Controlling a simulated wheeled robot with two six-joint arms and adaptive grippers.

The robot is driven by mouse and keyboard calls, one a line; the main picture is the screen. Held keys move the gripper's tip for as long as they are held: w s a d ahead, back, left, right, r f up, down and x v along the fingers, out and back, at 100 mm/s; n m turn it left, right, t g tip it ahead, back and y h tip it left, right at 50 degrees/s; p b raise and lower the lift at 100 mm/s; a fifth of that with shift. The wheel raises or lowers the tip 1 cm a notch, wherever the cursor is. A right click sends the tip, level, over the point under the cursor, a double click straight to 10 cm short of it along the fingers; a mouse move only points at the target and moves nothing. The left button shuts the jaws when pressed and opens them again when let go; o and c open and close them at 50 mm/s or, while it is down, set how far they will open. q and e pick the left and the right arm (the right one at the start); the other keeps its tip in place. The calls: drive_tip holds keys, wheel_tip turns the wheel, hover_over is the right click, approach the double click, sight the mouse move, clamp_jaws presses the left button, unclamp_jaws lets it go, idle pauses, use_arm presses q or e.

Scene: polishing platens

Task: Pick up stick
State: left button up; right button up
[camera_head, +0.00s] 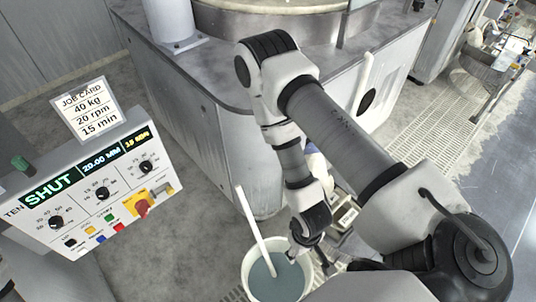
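A pale stick (256,232) leans in a white bucket (249,285) of grey liquid at the bottom centre. Its upper end sticks up above the rim to the left, and its lower end is in the liquid. My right arm comes in from the right and bends down, so that my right gripper (312,252) hangs at the bucket's right side, to the right of the stick and apart from it. Its fingers are small and partly hidden, so I cannot tell whether they are open. My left gripper is not in view.
A control panel (93,190) reading SHUT, with a job card (87,108) above it, stands at the left. A large grey machine housing (190,92) fills the back centre. Open floor (225,235) lies between panel and bucket. Floor grating (440,125) runs at the right.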

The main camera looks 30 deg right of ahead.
sight(258, 236)
wheel_tip(258, 236, down, 42)
drive_tip(key=b, duration=4.1)
drive_tip(key=w+t+h+p, duration=0.2)
drive_tip(key=w+t+h, duration=0.1)
drive_tip(key=w+t, duration=0.1)
drive_tip(key=w+t+h+p, duration=0.2)
drive_tip(key=w+t+h, duration=0.1)
drive_tip(key=w, duration=0.4)
drive_tip(key=w+t+h+p, duration=0.3)
drive_tip(key=w+t+h, duration=0.1)
drive_tip(key=w+t, duration=0.1)
drive_tip(key=shift+w+d+f+m, duration=0.3)
drive_tip(key=shift+w+m, duration=0.1)
drive_tip(key=shift+w, duration=0.15)
drive_tip(key=w+m+b, duration=0.1)
drive_tip(key=b, duration=0.2)
drive_tip(key=w+a+m+h+b, duration=0.1)
drive_tip(key=w+b, duration=0.1)
drive_tip(key=b, duration=0.1)
drive_tip(key=w+a+t+h+b, duration=0.1)
drive_tip(key=b, duration=0.2)
drive_tip(key=shift+w+a+f+m, duration=0.1)
drive_tip(key=shift+w+a+m, duration=0.05)
drive_tip(key=shift+w+m, duration=0.25)
drive_tip(key=x, duration=0.3)
drive_tip(key=shift+w+r, duration=0.1)
drive_tip(key=shift+r, duration=0.2)
clamp_jaws()
